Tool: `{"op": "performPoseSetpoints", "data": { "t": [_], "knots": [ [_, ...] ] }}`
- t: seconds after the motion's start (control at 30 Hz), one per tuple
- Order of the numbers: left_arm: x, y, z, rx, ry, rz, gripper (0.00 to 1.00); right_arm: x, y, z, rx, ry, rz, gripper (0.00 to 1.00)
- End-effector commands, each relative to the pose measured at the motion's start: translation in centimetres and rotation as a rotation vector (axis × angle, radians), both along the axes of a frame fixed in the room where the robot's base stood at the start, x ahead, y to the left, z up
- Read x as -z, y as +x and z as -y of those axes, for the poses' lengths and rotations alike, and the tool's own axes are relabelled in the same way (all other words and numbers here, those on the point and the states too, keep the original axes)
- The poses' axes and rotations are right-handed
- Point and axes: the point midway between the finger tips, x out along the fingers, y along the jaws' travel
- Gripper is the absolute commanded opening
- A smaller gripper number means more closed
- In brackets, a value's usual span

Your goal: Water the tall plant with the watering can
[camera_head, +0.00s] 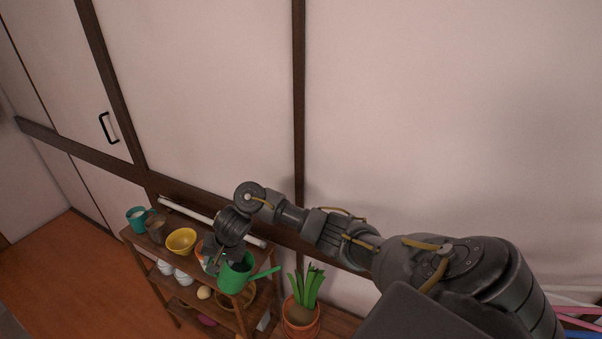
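The green watering can (233,278) is at the right end of the wooden shelf, with its spout pointing right. My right gripper (213,262) is at the can's left side, beside its handle area. Its fingers are small and partly hidden, so I cannot tell whether they are closed on the can, or whether the can rests on the shelf. The tall plant (311,285) has upright green leaves and stands in a terracotta pot (300,326), right of the can and apart from the spout. My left gripper is not in view.
On the shelf's top are a yellow bowl (181,242), a teal mug (137,219) and a brown cup (156,229). White cups (183,277) sit on a lower level. The wall (400,110) is close behind. Open wooden floor (75,275) lies at left.

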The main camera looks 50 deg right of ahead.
Motion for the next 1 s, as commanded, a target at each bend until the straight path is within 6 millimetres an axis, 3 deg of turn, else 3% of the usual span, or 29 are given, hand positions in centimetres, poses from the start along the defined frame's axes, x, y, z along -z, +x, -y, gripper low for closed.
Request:
{"op": "performPoseSetpoints", "data": {
  "t": [1.0],
  "knots": [
    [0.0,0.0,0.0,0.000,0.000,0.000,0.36,-1.2,-0.6,0.7,-0.001,0.046,0.044,0.06]
  ]
}}
